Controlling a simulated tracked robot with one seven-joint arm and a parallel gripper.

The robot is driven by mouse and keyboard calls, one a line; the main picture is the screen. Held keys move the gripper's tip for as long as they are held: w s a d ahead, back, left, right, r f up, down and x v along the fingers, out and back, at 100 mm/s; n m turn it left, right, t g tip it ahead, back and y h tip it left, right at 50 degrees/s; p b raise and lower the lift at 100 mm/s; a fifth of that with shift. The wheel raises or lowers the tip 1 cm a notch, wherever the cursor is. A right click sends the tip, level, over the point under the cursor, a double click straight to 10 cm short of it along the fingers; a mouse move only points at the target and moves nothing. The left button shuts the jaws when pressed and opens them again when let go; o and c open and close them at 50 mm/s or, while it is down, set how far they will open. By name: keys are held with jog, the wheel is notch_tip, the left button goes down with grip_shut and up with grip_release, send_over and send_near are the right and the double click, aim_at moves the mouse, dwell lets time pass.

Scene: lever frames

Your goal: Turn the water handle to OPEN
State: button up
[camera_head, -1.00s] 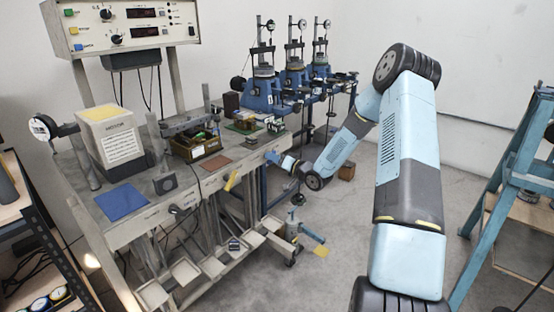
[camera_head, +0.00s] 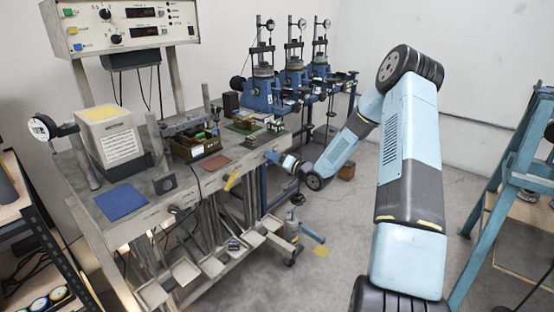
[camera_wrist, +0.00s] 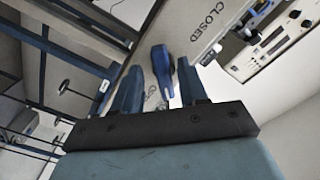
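The water handle (camera_wrist: 162,70) is a blue lever in the wrist view, on a pale panel. The word CLOSED is printed on the panel above and right of it; a second, smaller label near the handle's lower end is partly hidden and hard to read. My gripper (camera_wrist: 158,82) has its two dark blue fingers apart, one on each side of the handle, with pale panel showing in the gaps. Contact with the handle is not visible. In the head view my gripper (camera_head: 272,157) is small, at the right end of the bench front; the handle is not distinct there.
The grey bench (camera_head: 150,212) carries a motor box (camera_head: 110,138), a blue mat (camera_head: 122,201) and small devices. Blue test stands (camera_head: 262,92) stand behind. A blue ladder frame (camera_head: 500,190) is at right.

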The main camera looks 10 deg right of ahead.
jog(key=v, duration=1.3)
jog(key=shift+s+d, duration=0.2)
jog(key=shift+s, duration=0.1)
jog(key=s+r+n+g+h, duration=0.1)
jog(key=s+r+g+h, duration=0.2)
jog(key=r, duration=0.4)
jog(key=s+r+h, duration=0.4)
jog(key=r+h, duration=0.1)
jog(key=r, duration=0.1)
jog(key=s+r+n+g+h, duration=0.1)
jog(key=s+r+g+h, duration=0.2)
jog(key=r, duration=0.4)
jog(key=s+a+r+g, duration=0.1)
jog(key=s+a+r, duration=0.1)
jog(key=s, duration=0.7)
jog(key=s+a+r+g, duration=0.1)
jog(key=s+a+r, duration=0.2)
jog(key=s, duration=0.6)
jog(key=s+a+r+g, duration=0.1)
jog(key=s+a+r, duration=0.1)
jog(key=s, duration=0.7)
jog(key=shift+a+r, duration=0.25)
jog(key=shift+r, duration=0.15)
